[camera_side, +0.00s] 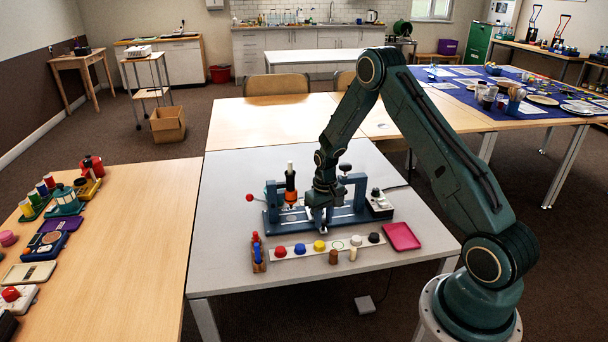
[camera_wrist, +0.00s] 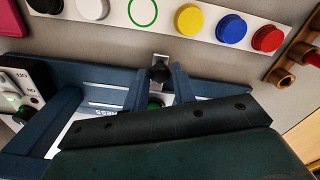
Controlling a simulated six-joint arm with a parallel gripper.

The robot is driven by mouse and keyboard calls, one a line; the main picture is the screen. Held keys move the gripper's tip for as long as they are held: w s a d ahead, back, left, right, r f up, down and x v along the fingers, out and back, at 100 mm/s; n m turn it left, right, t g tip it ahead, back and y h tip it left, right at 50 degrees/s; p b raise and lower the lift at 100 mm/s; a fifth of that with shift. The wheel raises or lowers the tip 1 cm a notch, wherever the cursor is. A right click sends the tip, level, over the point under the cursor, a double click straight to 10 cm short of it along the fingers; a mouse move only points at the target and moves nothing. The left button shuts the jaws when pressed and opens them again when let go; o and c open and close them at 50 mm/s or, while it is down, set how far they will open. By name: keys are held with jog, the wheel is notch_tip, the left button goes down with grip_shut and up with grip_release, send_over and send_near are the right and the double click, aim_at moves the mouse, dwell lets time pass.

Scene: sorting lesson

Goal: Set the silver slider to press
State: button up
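A blue machine base (camera_side: 285,225) stands on the grey table. In the wrist view, a dark knob (camera_wrist: 159,73) sits on a short silver piece (camera_wrist: 161,58) at the machine's edge; this looks like the silver slider. A white plate on the machine carries partly hidden lettering ending in "RESS" (camera_wrist: 101,139). My gripper (camera_wrist: 157,80) is open, its two fingers on either side of the knob with gaps visible. A green round part (camera_wrist: 155,102) shows behind, between the fingers. In the side view my gripper (camera_side: 324,212) is low over the machine and hides part of it.
A strip (camera_side: 290,250) of coloured discs lies in front of the machine. A pink tray (camera_side: 402,236) is at the right. A red-balled lever (camera_side: 249,198) sticks out left. A switch box (camera_side: 379,206) stands at the machine's right end. Small pegs stand beside the strip.

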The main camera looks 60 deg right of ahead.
grip_shut()
jog(key=shift+s+d, duration=3.2)
jog(key=shift+o, duration=2.3)
grip_release()
jog(key=shift+r, duration=0.15)
notch_tip(320, 180, up, 14)
jog(key=shift+f, duration=0.25)
